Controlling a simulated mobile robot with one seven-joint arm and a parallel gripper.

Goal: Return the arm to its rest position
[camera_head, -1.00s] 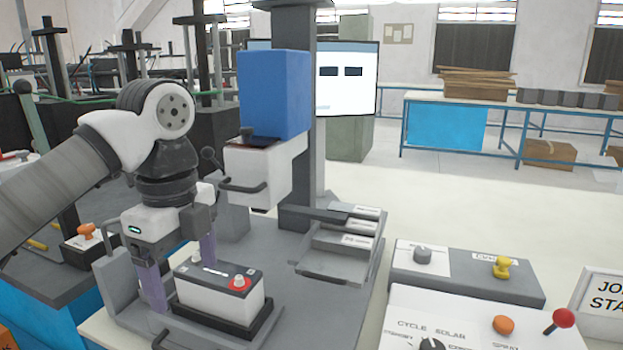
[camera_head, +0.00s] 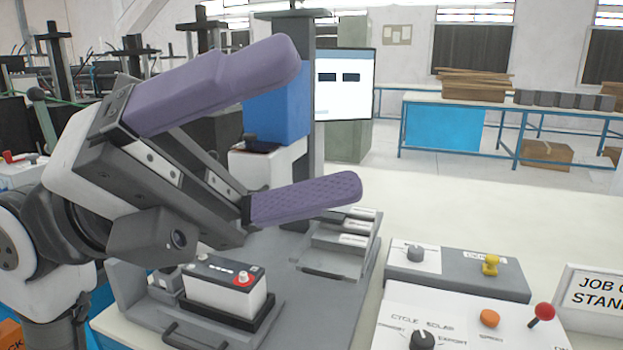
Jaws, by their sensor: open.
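My gripper (camera_head: 318,130) is raised close in front of the camera, at the left and middle of the view. Its two purple fingers are wide apart, pointing right, with nothing between them. My arm is folded at the left edge. A white and grey battery (camera_head: 226,287) with a red terminal cap sits upright in a dark holder on the grey fixture plate (camera_head: 325,310), below the gripper and apart from it. The gripper hides part of the blue press block (camera_head: 277,104) and the left of the fixture.
A control panel (camera_head: 450,335) with knobs, an orange button and a red-topped lever stands at the lower right. A grey switch box (camera_head: 455,270) is behind it, a sign (camera_head: 597,292) at the right edge. A dark column (camera_head: 312,150) stands behind the fingers.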

